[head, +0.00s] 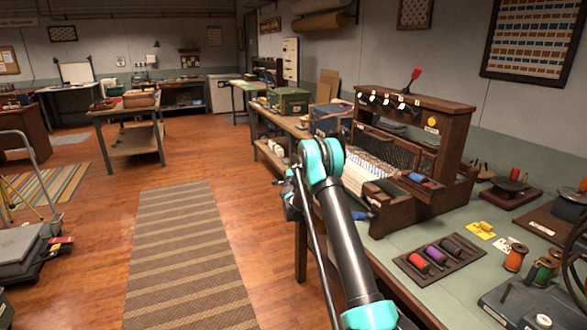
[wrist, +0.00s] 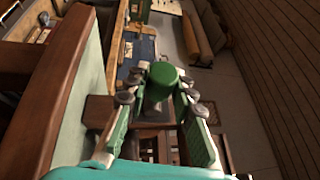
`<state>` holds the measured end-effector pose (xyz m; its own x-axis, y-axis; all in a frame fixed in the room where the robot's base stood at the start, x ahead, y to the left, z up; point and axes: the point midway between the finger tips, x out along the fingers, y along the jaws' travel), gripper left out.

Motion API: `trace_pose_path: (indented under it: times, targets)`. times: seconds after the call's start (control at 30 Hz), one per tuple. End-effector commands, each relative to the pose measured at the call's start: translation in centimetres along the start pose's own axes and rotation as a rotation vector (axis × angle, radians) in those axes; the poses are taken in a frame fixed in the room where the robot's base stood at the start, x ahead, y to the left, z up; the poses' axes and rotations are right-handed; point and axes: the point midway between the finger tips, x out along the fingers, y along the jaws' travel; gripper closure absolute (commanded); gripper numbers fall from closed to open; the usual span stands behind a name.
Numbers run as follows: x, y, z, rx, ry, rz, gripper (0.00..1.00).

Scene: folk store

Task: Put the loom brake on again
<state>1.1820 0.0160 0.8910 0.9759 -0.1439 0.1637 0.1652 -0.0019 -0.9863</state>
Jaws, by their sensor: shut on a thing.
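The loom (head: 400,150) is a dark wooden frame with white warp threads on the bench, right of centre in the head view. A lever with a red handle (head: 414,80) stands tilted on its top beam. In the wrist view, my gripper (wrist: 158,95) has its green-padded fingers on both sides of a round green knob (wrist: 163,73) and is shut on it. I cannot tell whether this knob belongs to the brake. In the head view my arm crosses the loom's near left side; the gripper's fingers and the knob are hidden there.
A brown wooden panel (wrist: 65,85) runs close along the left of the wrist view. A tray with coloured spools (head: 440,257) lies on the bench in front of the loom. A blue box (head: 330,118) stands behind it. The striped floor runner (head: 185,250) is clear.

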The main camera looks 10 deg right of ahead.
Motion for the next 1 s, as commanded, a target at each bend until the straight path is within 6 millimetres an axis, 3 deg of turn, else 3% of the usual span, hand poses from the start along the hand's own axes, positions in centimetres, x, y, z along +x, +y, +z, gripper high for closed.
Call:
trace_pose_path:
  times: [0.5,1.0]
  targets:
    - [0.5,-2.3,-0.3,0.345,0.062,0.172,1.00]
    - [0.7,-2.8,-0.5,0.444,0.080,0.221,1.00]
